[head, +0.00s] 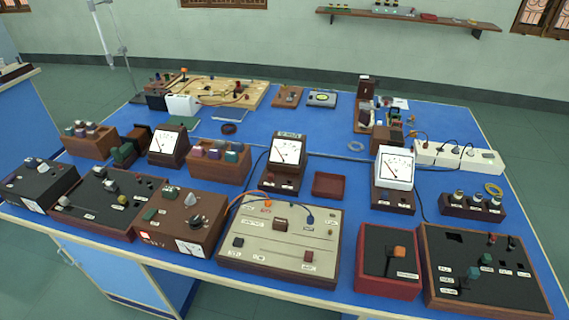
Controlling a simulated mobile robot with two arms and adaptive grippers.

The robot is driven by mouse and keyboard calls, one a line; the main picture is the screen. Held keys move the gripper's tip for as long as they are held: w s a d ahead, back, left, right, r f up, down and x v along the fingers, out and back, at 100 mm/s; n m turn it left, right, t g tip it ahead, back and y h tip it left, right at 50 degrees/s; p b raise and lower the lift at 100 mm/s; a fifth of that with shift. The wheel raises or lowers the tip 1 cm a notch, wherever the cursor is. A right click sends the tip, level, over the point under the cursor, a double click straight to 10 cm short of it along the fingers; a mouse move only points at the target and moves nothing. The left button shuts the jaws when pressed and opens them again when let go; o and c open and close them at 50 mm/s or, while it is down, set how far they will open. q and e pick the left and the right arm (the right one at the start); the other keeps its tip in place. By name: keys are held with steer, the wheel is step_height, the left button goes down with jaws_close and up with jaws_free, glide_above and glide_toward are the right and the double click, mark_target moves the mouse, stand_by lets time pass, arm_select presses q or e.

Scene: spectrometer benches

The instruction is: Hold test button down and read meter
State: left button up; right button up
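Several boxes with buttons and several analog meters stand on the blue bench, and the labels are too small to read, so I cannot tell which button is the test button. A dark red box with an orange button (398,252) is at the front right. A beige panel (270,254) with dark buttons and an orange plug is at the front middle. A white-faced meter (286,152) stands behind the panel, a second meter (395,167) stands right of it, and a third meter (166,143) stands left. Neither of my grippers is in view.
A brown box with a knob (178,218) and black-topped boxes (105,205) fill the front left. A black-topped box (480,270) is at the front right corner. A white power strip (460,157) lies at the right. The blue bench top (310,122) is clear toward the back middle.

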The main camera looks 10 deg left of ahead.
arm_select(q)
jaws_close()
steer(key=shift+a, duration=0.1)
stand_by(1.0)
